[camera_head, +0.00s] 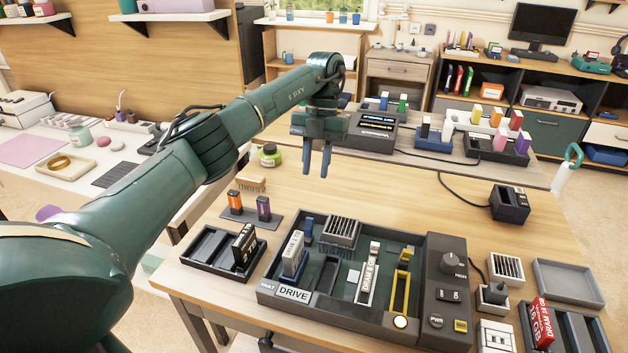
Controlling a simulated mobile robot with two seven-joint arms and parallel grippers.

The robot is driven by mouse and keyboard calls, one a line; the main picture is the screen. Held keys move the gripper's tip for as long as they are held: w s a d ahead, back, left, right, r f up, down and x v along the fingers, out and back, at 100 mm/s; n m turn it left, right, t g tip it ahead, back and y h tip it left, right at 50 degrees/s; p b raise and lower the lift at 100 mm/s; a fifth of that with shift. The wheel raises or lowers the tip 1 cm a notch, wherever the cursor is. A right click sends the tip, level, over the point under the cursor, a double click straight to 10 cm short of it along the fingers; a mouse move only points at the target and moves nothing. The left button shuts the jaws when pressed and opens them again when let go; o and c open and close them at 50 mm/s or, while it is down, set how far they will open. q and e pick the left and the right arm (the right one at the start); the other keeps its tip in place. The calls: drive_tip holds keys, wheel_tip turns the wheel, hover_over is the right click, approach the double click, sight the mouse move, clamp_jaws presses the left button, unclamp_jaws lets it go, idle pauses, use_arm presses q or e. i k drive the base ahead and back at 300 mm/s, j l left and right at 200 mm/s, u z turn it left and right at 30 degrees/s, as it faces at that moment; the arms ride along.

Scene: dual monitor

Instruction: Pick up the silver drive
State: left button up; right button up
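A silver-white drive (293,254) with dark lettering stands upright in a slot behind the DRIVE label, in the left part of the dark console tray (333,258). A second pale, lettered upright piece (367,275) stands in the middle of the same tray. I cannot tell for certain which of the two is the silver drive. My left gripper (315,173) hangs fingers down over the table behind the tray. Its two fingers are apart with nothing between them, clear of both pieces. My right gripper is not in view.
A black rack (222,256) with a dark lettered block is left of the tray. Orange and purple blocks (249,206) stand behind it. A red box (542,322) and an empty grey tray (568,282) are at right. The table behind the console is mostly clear.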

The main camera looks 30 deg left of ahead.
sight(292, 256)
drive_tip(key=k, duration=1)
